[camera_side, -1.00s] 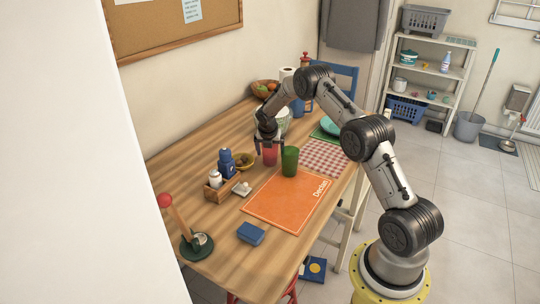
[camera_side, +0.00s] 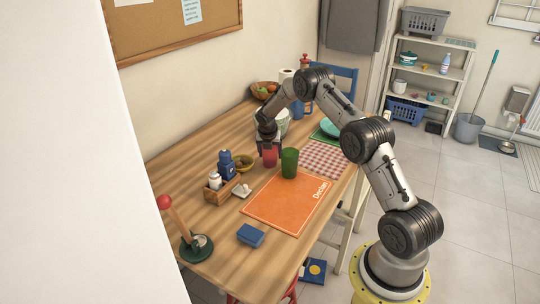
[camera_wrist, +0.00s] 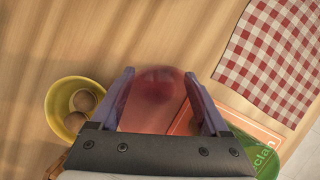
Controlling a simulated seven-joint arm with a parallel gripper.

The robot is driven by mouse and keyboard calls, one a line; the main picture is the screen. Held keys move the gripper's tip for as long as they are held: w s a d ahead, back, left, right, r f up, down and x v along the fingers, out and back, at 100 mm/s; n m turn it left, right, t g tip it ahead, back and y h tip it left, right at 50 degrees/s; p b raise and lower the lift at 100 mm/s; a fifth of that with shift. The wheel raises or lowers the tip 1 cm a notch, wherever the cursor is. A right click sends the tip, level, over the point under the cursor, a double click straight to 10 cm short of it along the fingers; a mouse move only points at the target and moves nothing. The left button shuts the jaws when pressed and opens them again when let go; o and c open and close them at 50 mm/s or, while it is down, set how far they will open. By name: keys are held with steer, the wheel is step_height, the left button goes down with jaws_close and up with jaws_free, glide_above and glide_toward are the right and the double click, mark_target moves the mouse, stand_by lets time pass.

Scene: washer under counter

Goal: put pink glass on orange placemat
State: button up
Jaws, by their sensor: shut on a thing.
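The pink glass (camera_side: 270,158) stands upright on the wooden table, just behind the orange placemat (camera_side: 279,206). In the wrist view the pink glass (camera_wrist: 158,98) sits between both fingers. My gripper (camera_side: 269,148) is shut on the glass from above, and it also shows in the wrist view (camera_wrist: 163,92). The orange placemat lies flat and looks empty, with lettering along its right side. A green glass (camera_side: 290,162) stands close to the right of the pink glass, at the placemat's back edge. In the wrist view the green glass (camera_wrist: 262,155) is at the lower right.
A yellow bowl (camera_side: 245,162) with brown round items is close left of the pink glass. A wooden caddy (camera_side: 221,189) with bottles stands farther left. A blue sponge (camera_side: 250,234) lies by the placemat's front left. A red checkered mat (camera_side: 325,158) lies right.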

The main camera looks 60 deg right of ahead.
step_height(320, 180, up, 19)
steer(key=s+a+m+g+y, duration=0.1)
steer(key=s+a+m+g, duration=0.2)
steer(key=s+a+m, duration=0.9)
steer(key=s+a+m+g+y, duration=0.1)
steer(key=s+a+m+g, duration=0.35)
steer(key=s+a, duration=0.85)
steer(key=shift+m+t, duration=0.75)
steer(key=shift+t, duration=0.1)
steer(key=w+d+f, duration=0.3)
steer(key=f, duration=0.1)
steer(key=w+d+f, duration=0.3)
steer(key=f, duration=0.2)
steer(key=w+d+f, duration=0.2)
steer(key=w+f, duration=0.1)
steer(key=f, duration=0.2)
steer(key=shift+d, duration=0.4)
steer(key=shift+w+d+f, duration=0.25)
steer(key=shift+w+f, duration=0.1)
steer(key=shift+f, duration=0.25)
steer(key=shift+w+f, duration=0.15)
steer(key=shift+f, duration=1.5)
steer(key=shift+f, duration=0.2)
